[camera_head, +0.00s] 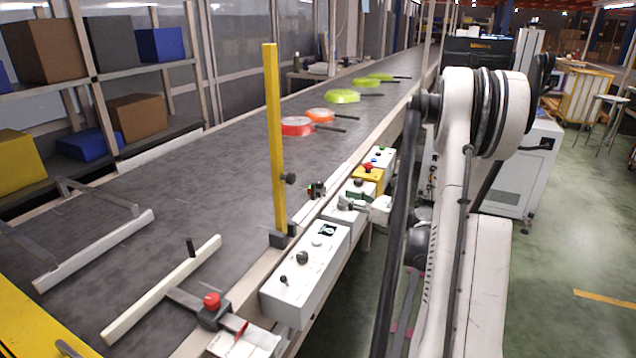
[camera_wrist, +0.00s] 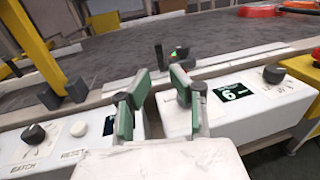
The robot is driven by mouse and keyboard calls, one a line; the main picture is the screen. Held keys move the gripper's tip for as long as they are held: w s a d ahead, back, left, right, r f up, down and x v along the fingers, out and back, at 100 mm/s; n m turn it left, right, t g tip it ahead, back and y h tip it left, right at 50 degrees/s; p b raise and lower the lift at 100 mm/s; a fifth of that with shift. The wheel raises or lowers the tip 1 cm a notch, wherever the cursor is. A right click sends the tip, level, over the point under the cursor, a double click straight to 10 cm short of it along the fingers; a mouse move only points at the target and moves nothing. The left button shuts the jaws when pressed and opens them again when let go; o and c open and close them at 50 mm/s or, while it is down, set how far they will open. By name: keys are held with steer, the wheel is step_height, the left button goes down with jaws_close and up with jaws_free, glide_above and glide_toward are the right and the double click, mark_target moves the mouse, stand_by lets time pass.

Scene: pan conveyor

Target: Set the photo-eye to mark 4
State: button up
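The photo-eye (camera_head: 317,188) is a small black block with a green light on the conveyor's near side rail (camera_head: 345,172). In the wrist view the photo-eye (camera_wrist: 178,54) is just beyond the fingertips, roughly in line with the gap between them. My gripper (camera_head: 348,204) is over the control boxes beside the rail. In the wrist view my gripper (camera_wrist: 160,85) is open, with green-padded fingers apart and nothing between them. A dark display (camera_wrist: 229,92) right of the fingers shows a 6. The marks along the rail cannot be read.
A yellow post (camera_head: 274,140) stands on the belt's near edge. A control box (camera_head: 305,270) with knobs is in front of it. Red (camera_head: 296,125), orange (camera_head: 320,115) and green pans (camera_head: 343,96) lie on the belt (camera_head: 220,160). A red-knobbed clamp (camera_head: 212,305) is at the near end.

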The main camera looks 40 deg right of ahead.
mark_target(313, 197)
steer(key=b+x, duration=0.1)
steer(key=x, duration=1.2)
steer(key=shift+a, duration=0.2)
jaws_close()
